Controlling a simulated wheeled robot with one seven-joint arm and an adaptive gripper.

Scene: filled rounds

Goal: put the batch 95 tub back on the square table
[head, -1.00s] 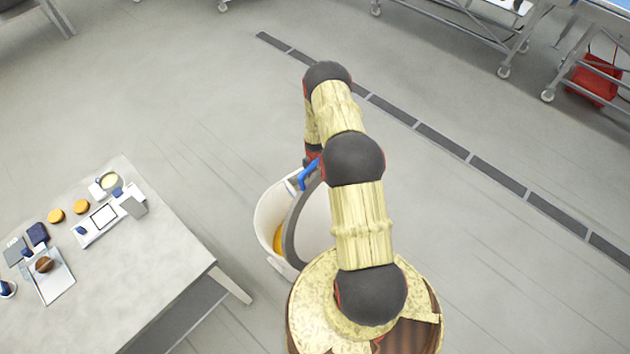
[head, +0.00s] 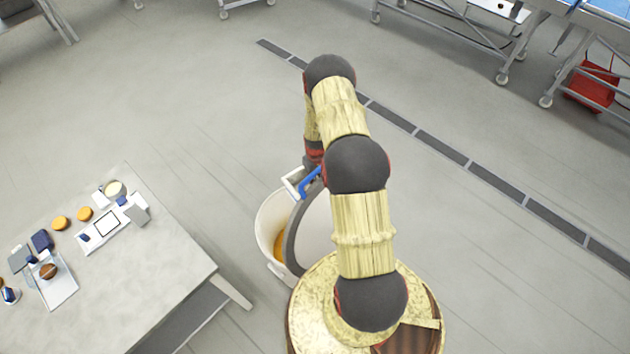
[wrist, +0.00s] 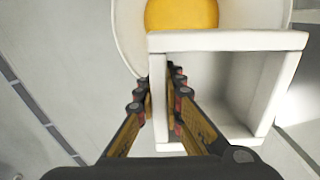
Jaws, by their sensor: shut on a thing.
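A white round tub (head: 266,222) with an orange-yellow content (head: 283,243) is beside my arm in the head view, partly hidden by the arm. A blue part and a white bar show at its upper edge. In the wrist view the tub (wrist: 128,35) is close up, with a white boxy handle frame (wrist: 230,41). My gripper (wrist: 163,85) is shut on a white upright of that frame. The head view hides my gripper behind my arm. No batch number is readable. A grey table (head: 150,270) stands left of the tub, apart from it.
The table's far end holds a scale (head: 106,224), a cream-filled bowl (head: 115,188), orange discs (head: 84,214) and a tray (head: 57,285). Its near right part is bare. A red bin (head: 592,85) and wheeled racks are far right. Open floor lies between.

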